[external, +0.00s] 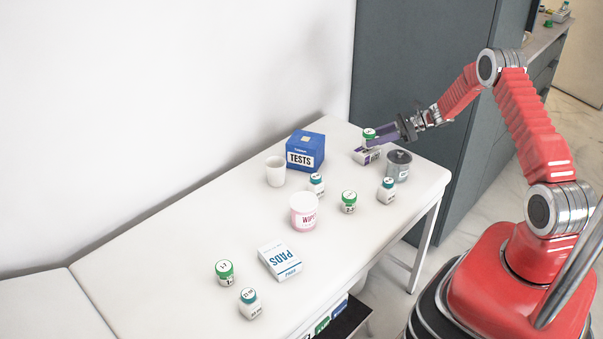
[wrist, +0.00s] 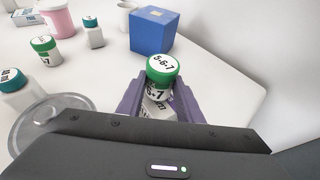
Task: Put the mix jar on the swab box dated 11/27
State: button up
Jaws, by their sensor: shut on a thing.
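My gripper (wrist: 158,95) is shut on a small white jar with a green lid (wrist: 162,68), whose lid reads like "5-6-7". The jar stands upright between the purple fingers. In the external view this jar (external: 369,134) is at the far right end of the white table, partly hidden by my gripper (external: 385,135). A small white box with a purple label (external: 367,156) lies directly below the jar; part of it also shows between the fingers in the wrist view (wrist: 153,109). I cannot read a date on it, nor tell whether the jar touches it.
A blue TESTS box (external: 306,150) and white cup (external: 275,171) stand left of my gripper. A grey lidded tin (external: 398,165) stands close in front. Several green- and teal-lidded jars, a pink-white wipes tub (external: 303,211) and a PADS box (external: 280,261) stand nearer. The table's left is clear.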

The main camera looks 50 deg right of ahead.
jog(key=shift+f, duration=0.6)
jog(key=shift+f, duration=0.1)
jog(key=o, duration=1)
jog(key=shift+o, duration=0.2)
jog(key=shift+s+d+r, duration=0.1)
jog(key=shift+d+r, duration=0.05)
jog(key=shift+r, duration=0.05)
jog(key=v, duration=1.1)
jog(key=shift+s+d, duration=0.25)
jog(key=shift+s, duration=0.05)
jog(key=shift+a+r, duration=0.1)
